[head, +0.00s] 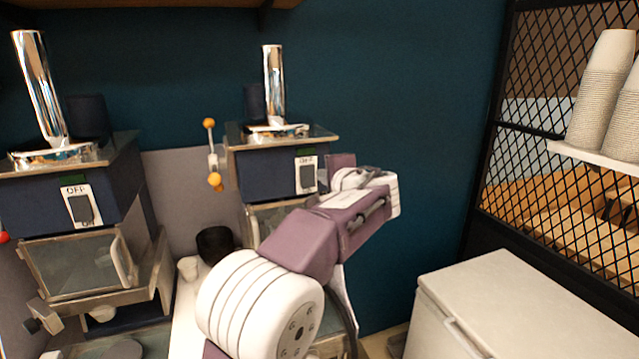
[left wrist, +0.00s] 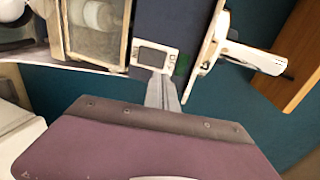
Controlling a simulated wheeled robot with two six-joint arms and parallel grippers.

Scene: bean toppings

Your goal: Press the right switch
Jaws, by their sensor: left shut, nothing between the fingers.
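The right switch (head: 306,175) is a white plate with a dark rocker on the front of the right-hand blue machine (head: 262,178). In the left wrist view the switch (left wrist: 154,57) appears sideways, with a grey rocker and a green mark beside it. My left gripper (head: 324,181) is beside the switch, its fingers partly hidden by the wrist. In the left wrist view the gripper (left wrist: 163,88) is shut and empty, its tips at the edge of the switch plate. I cannot tell whether they touch. My right gripper is not in view.
A second machine with its own OFF/ON switch (head: 82,206) stands at the left. An orange-knobbed lever (head: 212,160) sits between the machines. A dark cup (head: 214,243) is below. A white chest (head: 510,305) and a mesh screen (head: 545,130) are at the right.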

